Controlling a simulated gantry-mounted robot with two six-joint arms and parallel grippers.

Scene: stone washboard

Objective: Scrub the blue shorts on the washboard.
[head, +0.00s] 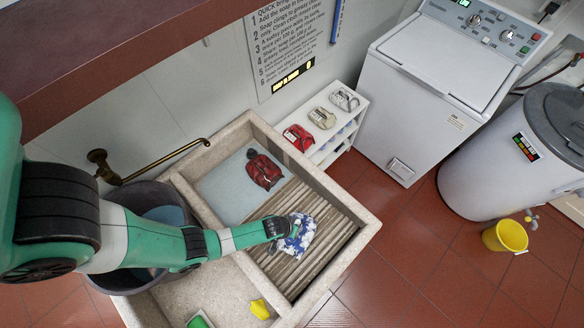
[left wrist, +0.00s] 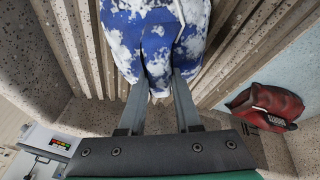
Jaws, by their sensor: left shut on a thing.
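The blue shorts (head: 297,238) lie on the ridged stone washboard (head: 321,224), bunched and covered in patches of white suds. My left gripper (head: 279,230) reaches in from the left and is shut on the near edge of the shorts. In the left wrist view the two fingers (left wrist: 159,98) have a fold of the blue and white shorts (left wrist: 150,30) between them, against the washboard's ridges (left wrist: 232,40). My right gripper is in neither view.
A dark red garment (head: 264,171) lies in the basin at the washboard's far end.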

